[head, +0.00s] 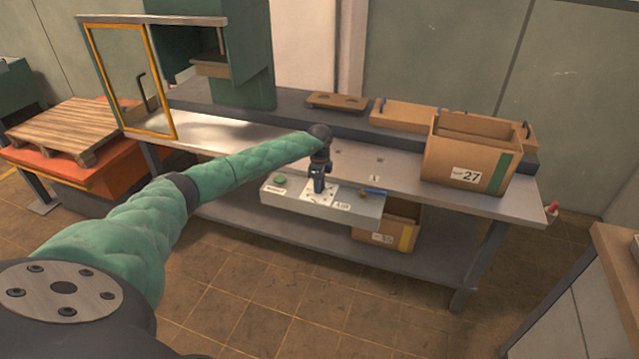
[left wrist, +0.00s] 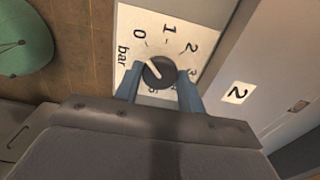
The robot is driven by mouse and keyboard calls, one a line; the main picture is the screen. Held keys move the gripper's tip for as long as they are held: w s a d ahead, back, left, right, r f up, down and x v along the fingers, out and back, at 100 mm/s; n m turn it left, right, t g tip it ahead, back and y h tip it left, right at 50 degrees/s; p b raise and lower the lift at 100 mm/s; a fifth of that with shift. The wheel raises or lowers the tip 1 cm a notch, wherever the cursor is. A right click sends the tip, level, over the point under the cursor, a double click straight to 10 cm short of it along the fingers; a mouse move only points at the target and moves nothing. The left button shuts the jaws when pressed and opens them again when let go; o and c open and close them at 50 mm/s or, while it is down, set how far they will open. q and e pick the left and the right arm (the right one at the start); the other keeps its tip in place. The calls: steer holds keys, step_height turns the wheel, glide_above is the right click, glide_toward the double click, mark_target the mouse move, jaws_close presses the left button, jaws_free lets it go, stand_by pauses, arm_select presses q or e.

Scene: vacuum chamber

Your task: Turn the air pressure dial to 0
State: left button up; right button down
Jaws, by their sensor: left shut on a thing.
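The air pressure dial is a round black knob (left wrist: 160,71) with a white pointer line, on a white scale plate (left wrist: 150,22) marked 0, 1, 2 and more, with the word "bar". The pointer aims to the upper left, between the 0 and "bar". My left gripper (left wrist: 160,92) is shut on the knob, with one blue finger on each side. Part of the scale is hidden by the fingers. In the head view, my left gripper (head: 319,184) is over the white plate (head: 325,202) on the front of a grey box. My right gripper is not in view.
A cardboard box marked 27 (head: 446,172) stands on the bench at right. A glass door (head: 126,85) stands open at left.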

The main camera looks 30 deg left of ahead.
arm_select(q)
steer(key=shift+w+a+r, duration=0.1)
steer(key=shift+r, duration=0.05)
steer(key=o, duration=0.9)
steer(key=shift+o, duration=0.3)
step_height(320, 180, up, 7)
steer(key=shift+f+b, duration=0.1)
steer(key=shift+b, duration=0.8)
steer(key=shift+r, duration=0.4)
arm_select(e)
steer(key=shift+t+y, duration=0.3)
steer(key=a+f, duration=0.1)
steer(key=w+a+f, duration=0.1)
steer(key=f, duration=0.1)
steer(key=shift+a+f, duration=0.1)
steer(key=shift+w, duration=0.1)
